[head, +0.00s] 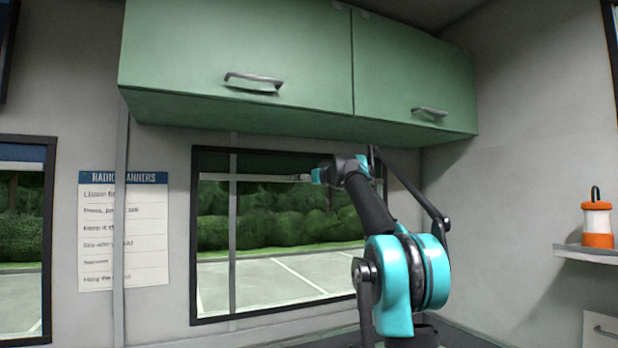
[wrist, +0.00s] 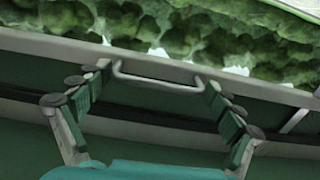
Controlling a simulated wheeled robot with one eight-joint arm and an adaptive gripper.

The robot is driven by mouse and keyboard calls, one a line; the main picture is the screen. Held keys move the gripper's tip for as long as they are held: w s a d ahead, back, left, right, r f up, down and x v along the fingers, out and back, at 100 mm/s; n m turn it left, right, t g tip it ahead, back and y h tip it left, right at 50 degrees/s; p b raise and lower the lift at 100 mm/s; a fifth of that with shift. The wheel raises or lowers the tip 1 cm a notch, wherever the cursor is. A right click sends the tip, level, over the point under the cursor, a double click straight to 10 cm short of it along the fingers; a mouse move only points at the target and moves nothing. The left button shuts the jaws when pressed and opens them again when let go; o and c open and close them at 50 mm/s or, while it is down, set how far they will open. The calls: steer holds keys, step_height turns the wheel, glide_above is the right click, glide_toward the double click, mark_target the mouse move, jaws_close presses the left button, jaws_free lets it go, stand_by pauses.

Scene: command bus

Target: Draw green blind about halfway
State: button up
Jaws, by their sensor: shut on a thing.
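The green blind (wrist: 130,127) shows in the wrist view as a dark green band with a pale bottom rail (wrist: 40,42). A pale bar handle (wrist: 160,80) is on the rail. My gripper (wrist: 157,82) is shut on this handle, a finger at each end. In the head view the blind is a dark strip (head: 270,163) at the top of the middle window, its pale rail (head: 265,178) just below. My gripper (head: 322,175) is at the rail's right part there; my arm hides the window's right side.
A green overhead cupboard (head: 240,60) hangs close above the window and my arm. A grey pole (head: 232,250) crosses the window's left part. A notice sheet (head: 123,230) is on the wall to the left. An orange and white lantern (head: 597,220) stands on a shelf at right.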

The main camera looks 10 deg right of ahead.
step_height(320, 180, down, 25)
steer(key=shift+a+f, duration=0.15)
stand_by(0.3)
steer(key=o, duration=1.4)
steer(key=shift+c, duration=0.2)
steer(key=v, duration=1.2)
